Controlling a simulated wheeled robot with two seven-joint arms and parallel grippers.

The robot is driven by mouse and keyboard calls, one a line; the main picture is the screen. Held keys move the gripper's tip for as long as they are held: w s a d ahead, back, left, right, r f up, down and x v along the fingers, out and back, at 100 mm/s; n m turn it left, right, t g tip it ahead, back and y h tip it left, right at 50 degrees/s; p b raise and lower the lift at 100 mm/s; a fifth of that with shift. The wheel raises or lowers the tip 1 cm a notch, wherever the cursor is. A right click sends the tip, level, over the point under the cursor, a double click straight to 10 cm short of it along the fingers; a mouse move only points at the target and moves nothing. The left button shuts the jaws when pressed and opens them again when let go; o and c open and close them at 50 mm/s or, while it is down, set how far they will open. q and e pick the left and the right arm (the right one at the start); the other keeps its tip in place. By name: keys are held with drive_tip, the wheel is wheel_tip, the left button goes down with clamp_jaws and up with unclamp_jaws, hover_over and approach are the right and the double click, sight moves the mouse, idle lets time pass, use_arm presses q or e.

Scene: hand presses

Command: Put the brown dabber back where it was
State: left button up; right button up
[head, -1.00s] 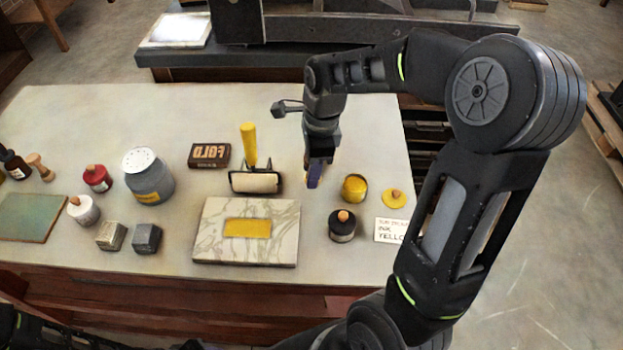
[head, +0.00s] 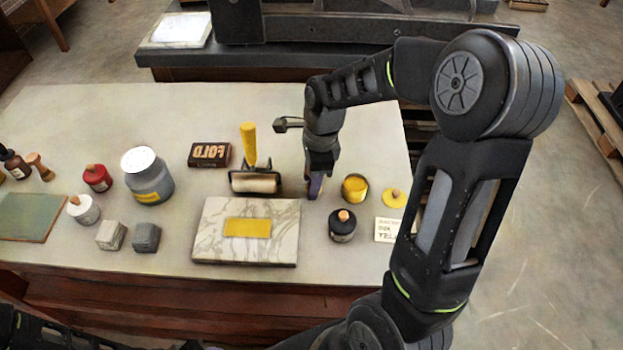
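A wooden-handled brown piece (head: 40,166), which looks like the brown dabber, stands at the far left of the table, beside a dark bottle (head: 14,163). My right gripper (head: 315,192) points down at the table between the roller (head: 255,182) and the open yellow tin (head: 355,188). A small purple-blue part shows at its tips; I cannot tell whether it is a finger or a held thing. Its fingers are too small and hidden to judge. My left gripper is not in view.
A marble slab (head: 210,245) with a yellow ink patch lies in front. A black tin (head: 342,228), yellow lid (head: 394,199) and label card (head: 387,230) are at right. A grey jar (head: 148,178), red tin (head: 97,180), white tin (head: 82,212) and grey blocks (head: 146,238) stand left.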

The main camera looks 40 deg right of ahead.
drive_tip(key=o, duration=0.3)
drive_tip(key=r, duration=0.4)
drive_tip(key=d+r, duration=0.1)
drive_tip(key=r, duration=0.7)
drive_tip(key=shift+s+d+r, duration=0.15)
drive_tip(key=shift+s, duration=0.15)
idle(0.5)
